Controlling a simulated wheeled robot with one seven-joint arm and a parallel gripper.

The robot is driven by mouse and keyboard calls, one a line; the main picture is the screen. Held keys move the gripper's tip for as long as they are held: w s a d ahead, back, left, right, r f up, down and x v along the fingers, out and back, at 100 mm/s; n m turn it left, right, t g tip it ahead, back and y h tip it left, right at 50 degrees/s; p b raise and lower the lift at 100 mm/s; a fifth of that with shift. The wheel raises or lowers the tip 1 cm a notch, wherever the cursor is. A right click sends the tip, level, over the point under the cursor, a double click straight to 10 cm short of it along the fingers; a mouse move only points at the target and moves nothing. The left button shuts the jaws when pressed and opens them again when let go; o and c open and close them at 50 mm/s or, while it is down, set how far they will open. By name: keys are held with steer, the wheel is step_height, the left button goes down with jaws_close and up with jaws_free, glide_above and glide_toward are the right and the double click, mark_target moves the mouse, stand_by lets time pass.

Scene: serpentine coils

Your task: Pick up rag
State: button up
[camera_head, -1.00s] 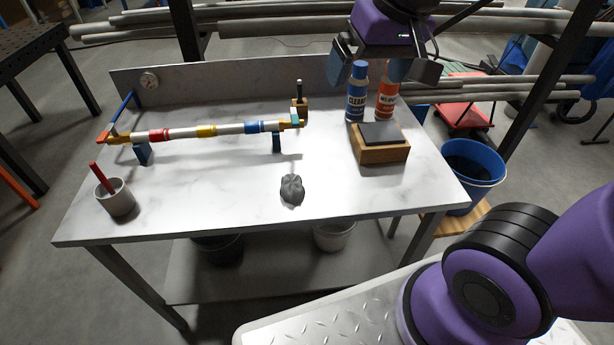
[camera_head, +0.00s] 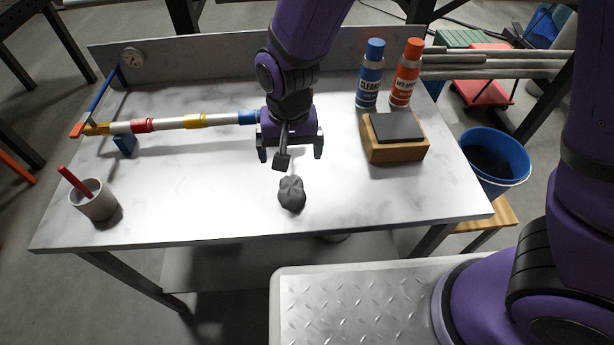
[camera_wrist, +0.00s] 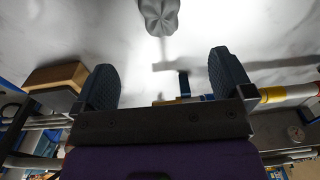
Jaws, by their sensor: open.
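The rag (camera_head: 291,194) is a small crumpled dark grey bundle on the white marble-look tabletop (camera_head: 225,215), near its front edge. It also shows in the wrist view (camera_wrist: 158,14) at the top edge, partly cut off. My gripper (camera_head: 290,152) hangs over the table just behind the rag. Its two fingers are spread wide, with nothing between them. In the wrist view the fingers (camera_wrist: 164,78) stand apart, and the rag lies beyond their tips, apart from them.
A banded pipe (camera_head: 175,124) on blue supports lies left of my gripper. A grey cup (camera_head: 95,202) with a red stick stands front left. A wooden block (camera_head: 395,150) with a dark top, a blue bottle (camera_head: 370,78) and an orange bottle (camera_head: 405,75) stand right. Table around the rag is clear.

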mark_target(291, 185)
steer(key=shift+a+f, duration=0.2)
steer(key=shift+f, duration=0.85)
steer(key=shift+w+f, duration=0.1)
steer(key=shift+f, duration=5.3)
steer(key=c, duration=1)
